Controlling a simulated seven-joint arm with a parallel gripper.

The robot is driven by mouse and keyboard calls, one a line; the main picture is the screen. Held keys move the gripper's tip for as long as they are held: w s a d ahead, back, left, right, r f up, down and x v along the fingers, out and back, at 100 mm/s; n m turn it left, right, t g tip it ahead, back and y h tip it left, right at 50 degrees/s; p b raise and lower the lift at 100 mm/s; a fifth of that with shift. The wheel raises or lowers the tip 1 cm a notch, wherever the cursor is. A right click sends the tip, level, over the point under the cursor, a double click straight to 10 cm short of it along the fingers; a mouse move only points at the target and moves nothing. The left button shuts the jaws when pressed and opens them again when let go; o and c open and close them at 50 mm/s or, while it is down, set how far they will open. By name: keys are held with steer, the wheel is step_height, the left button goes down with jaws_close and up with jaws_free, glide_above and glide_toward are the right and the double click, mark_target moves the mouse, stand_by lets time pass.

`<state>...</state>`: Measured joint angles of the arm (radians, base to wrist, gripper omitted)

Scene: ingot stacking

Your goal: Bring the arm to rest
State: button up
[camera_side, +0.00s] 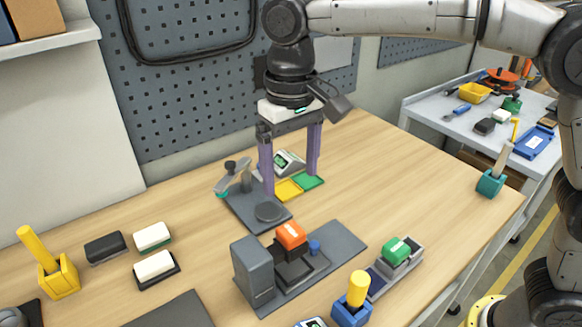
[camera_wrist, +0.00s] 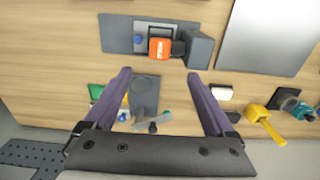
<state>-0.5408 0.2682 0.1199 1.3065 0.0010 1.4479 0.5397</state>
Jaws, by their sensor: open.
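My gripper (camera_side: 290,184) hangs pointing down above the back of the wooden table, with its two purple fingers spread apart and nothing between them. In the wrist view its fingers (camera_wrist: 159,73) are also wide apart. An orange block (camera_side: 291,235) sits on a dark press-like fixture (camera_side: 252,272) in front of my gripper; the block also shows in the wrist view (camera_wrist: 159,48). A green block (camera_side: 396,250) rests on a grey holder at the front right. A dark plate with a round pad (camera_side: 268,212) lies below and near my gripper.
Yellow (camera_side: 288,190) and green (camera_side: 309,181) pads and a small display lie behind the fingers. Black (camera_side: 105,248) and white (camera_side: 152,236) blocks lie at left. Upright tool holders stand at left (camera_side: 59,280), front (camera_side: 351,312) and right (camera_side: 490,184). The table's right middle is clear.

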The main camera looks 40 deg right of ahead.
steer(key=s+d+r+m+t, duration=0.1)
steer(key=s+d+r+t, duration=0.1)
steer(key=s+d+r, duration=0.45)
steer(key=s+d+r+m+t, duration=0.1)
steer(key=s+d+m, duration=0.15)
steer(key=d, duration=0.75)
steer(key=s+d+f+n+t, duration=0.2)
steer(key=s+d+f, duration=0.4)
steer(key=s+f, duration=0.5)
steer(key=shift+s+f+n+t, duration=0.25)
steer(key=shift+s+n, duration=0.25)
steer(key=shift+n, duration=0.25)
